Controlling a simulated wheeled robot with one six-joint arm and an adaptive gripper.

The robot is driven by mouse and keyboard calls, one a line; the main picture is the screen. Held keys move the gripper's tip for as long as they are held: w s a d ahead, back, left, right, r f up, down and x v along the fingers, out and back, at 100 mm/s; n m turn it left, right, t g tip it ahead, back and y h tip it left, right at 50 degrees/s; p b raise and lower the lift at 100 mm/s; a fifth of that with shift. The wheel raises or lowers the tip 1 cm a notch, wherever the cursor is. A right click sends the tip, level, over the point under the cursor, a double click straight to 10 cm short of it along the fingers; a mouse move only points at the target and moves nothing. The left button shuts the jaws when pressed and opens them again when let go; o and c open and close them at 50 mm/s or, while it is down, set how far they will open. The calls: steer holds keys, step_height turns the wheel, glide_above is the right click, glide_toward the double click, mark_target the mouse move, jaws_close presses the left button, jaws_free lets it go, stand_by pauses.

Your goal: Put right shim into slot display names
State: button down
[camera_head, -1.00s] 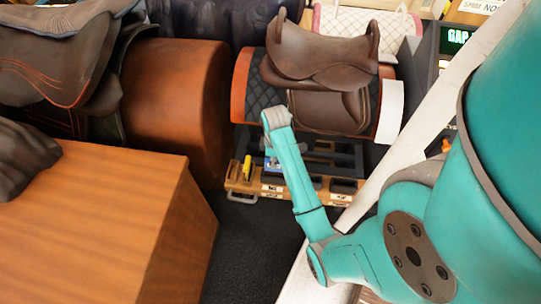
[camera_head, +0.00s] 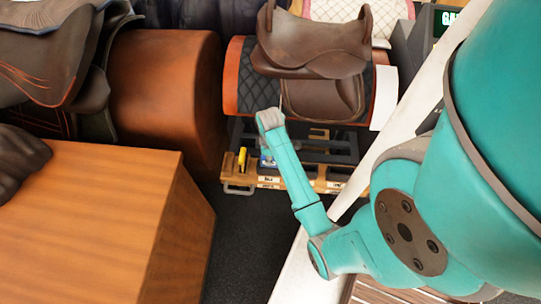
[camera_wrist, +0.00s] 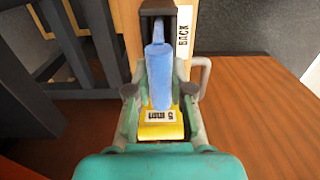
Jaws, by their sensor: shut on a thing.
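My gripper (camera_wrist: 160,90) is shut in the wrist view. Between its fingers is a blue strip with a yellow block (camera_wrist: 162,128) at its near end, labelled 5 mm upside down; I take these as the shim. I cannot tell whether blue and yellow are one piece. The far end of the strip reaches a dark slot (camera_wrist: 158,8) beside a white BACK label (camera_wrist: 184,30); whether it is inside is unclear. In the head view the fingers are hidden by my arm, with a blue patch beside it above the wooden tray (camera_head: 330,186).
A yellow item (camera_head: 242,158) stands at the tray's left end. A brown saddle (camera_head: 318,45) rests on a padded stand behind the tray. A wooden block (camera_head: 80,230) is at left. Dark frame bars (camera_wrist: 60,50) lie left of my gripper. Dark floor (camera_head: 245,240) is clear in front.

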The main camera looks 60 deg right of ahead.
steer(key=c, duration=1)
jaws_free()
steer(key=shift+o, duration=0.2)
steer(key=shift+r, duration=3.75)
